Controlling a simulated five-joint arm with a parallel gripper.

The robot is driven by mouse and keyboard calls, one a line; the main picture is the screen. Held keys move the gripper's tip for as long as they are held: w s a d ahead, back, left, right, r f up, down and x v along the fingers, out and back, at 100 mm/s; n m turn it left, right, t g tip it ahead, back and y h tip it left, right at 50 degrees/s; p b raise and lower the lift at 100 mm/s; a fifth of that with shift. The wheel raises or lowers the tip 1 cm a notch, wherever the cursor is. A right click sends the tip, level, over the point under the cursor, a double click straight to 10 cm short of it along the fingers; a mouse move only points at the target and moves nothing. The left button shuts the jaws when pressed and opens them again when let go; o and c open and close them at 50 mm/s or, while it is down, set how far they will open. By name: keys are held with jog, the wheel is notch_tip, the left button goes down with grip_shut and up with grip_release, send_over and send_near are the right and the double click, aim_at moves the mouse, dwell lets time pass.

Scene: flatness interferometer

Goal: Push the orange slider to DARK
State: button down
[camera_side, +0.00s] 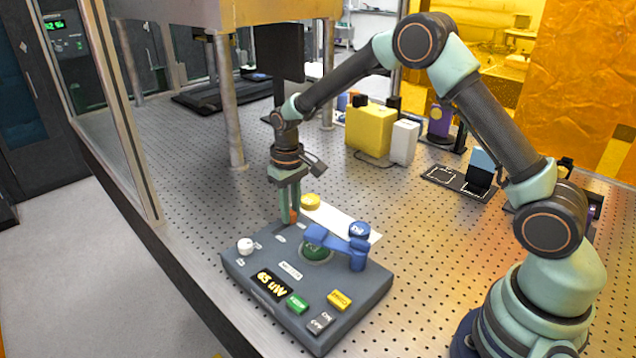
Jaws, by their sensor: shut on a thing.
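The orange slider (294,215) stands at the back edge of a dark grey control box (350,308). My gripper (291,207) points straight down over that edge and is shut on the slider, which shows as a small orange patch between the fingertips. The slider's track and any DARK label are too small or hidden to read.
The box also carries a white knob (245,245), a blue lever arm (336,242) over a green disc, a display reading about 65 uW, and green, yellow and grey switches. A yellow round piece (311,201) lies behind it. Yellow and white blocks stand farther back on the perforated table (200,215).

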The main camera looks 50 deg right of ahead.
aim_at(274, 232)
dwell(0.4)
jog(key=a, duration=0.5)
jog(key=shift+a, duration=0.1)
jog(key=c, duration=0.7)
grip_release()
jog(key=shift+r, duration=0.15)
